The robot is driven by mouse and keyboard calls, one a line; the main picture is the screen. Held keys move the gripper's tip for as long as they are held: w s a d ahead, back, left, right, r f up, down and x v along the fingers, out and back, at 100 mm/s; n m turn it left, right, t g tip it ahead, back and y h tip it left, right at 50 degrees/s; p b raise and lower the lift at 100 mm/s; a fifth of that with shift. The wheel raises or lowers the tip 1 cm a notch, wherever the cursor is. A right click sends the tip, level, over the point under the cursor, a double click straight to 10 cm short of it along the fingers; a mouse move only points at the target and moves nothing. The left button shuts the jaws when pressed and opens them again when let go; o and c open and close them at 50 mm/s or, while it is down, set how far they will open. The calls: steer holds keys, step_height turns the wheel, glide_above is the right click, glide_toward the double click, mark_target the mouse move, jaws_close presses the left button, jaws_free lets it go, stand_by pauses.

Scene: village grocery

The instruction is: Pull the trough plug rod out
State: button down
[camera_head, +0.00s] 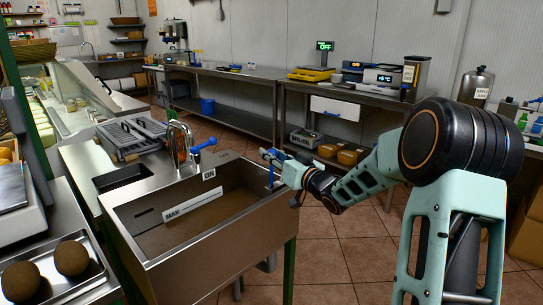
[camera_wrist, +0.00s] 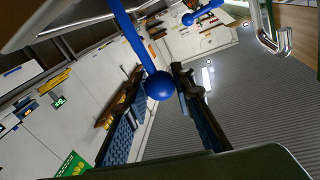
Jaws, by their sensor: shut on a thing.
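The trough (camera_head: 150,262) is a metal basin with a "MAX" label inside and a brownish surface within its walls. The plug rod (camera_head: 271,180) is a thin blue rod near the trough's right end; its lower end is hard to see. My gripper (camera_head: 270,157) is over that end, shut on the rod. In the wrist view the blue plug rod (camera_wrist: 133,38) ends in a round blue ball between the fingers of my gripper (camera_wrist: 162,80). The plug itself does not show.
A tap (camera_head: 180,140) with a blue lever (camera_head: 203,145) stands at the trough's back rim. A metal bench (camera_head: 235,73) with scales and boxes runs along the wall behind. A tray with round brown items (camera_head: 72,258) is at lower left. Tiled floor is clear right of the trough.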

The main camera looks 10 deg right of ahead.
steer(key=shift+r, duration=0.3)
steer(key=c, duration=1.6)
jaws_free()
steer(key=v, duration=1.2)
